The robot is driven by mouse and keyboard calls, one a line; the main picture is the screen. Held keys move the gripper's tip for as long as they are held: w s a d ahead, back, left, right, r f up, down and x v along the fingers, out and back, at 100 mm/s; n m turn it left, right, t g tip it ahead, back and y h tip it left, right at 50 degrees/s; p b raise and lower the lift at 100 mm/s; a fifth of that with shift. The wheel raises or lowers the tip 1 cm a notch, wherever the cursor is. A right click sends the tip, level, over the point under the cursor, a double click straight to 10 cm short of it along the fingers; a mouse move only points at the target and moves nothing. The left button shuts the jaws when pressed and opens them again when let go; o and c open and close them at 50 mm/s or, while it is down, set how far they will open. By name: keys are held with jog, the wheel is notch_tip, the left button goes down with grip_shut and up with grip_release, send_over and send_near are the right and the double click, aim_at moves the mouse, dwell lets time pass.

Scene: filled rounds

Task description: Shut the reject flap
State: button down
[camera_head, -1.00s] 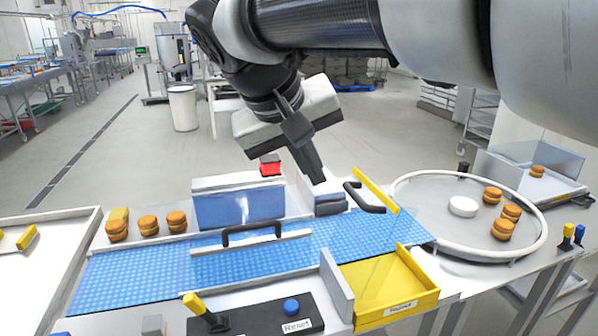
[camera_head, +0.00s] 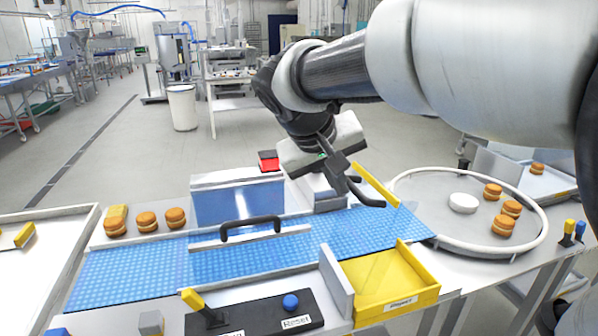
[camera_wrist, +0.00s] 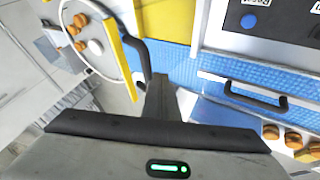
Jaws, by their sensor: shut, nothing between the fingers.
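The reject flap (camera_head: 376,184) is a yellow-edged bar standing at an angle by the far edge of the blue belt, with a black handle (camera_head: 373,201) on its near-left side. A yellow bin (camera_head: 398,284) labelled Reject sits across the belt from it. My gripper (camera_head: 349,190) is shut and empty, pointing down just left of the handle. In the wrist view, the flap's yellow edge (camera_wrist: 129,62) and handle (camera_wrist: 141,49) lie just left of and beyond my fingers (camera_wrist: 162,92). Whether the fingers touch the handle cannot be told.
The blue belt (camera_head: 130,274) runs below, with a black-handled guard (camera_head: 250,229) over it. A round table (camera_head: 440,205) at right holds filled rounds and a white puck. A control box (camera_head: 255,315) with lever and blue button is in front. A red block (camera_head: 268,161) stands behind.

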aim_at(373, 181)
jog(key=shift+d, duration=0.35)
jog(key=shift+w+d+r+p, duration=0.15)
jog(key=shift+d+r+p, duration=0.05)
jog(key=shift+d+p, duration=0.3)
jog(key=d+y+p, duration=0.1)
jog(key=w+d+y+p, duration=0.1)
jog(key=d, duration=0.1)
jog(key=d+g+y+p, duration=0.1)
jog(key=d, duration=0.1)
jog(key=shift+w+d+f+m+p, duration=0.1)
jog(key=shift+w+d+m+p, duration=0.1)
jog(key=shift+m+p, duration=0.15)
jog(key=w+d+f+m+g+y, duration=0.2)
jog(key=w+d+f+y, duration=0.2)
jog(key=d+f+y, duration=0.5)
jog(key=d+f, duration=0.6)
jog(key=d, duration=0.1)
jog(key=shift+w+d+f+y+b, duration=0.2)
jog(key=shift+f+y+b, duration=0.1)
jog(key=shift+f+y, duration=0.1)
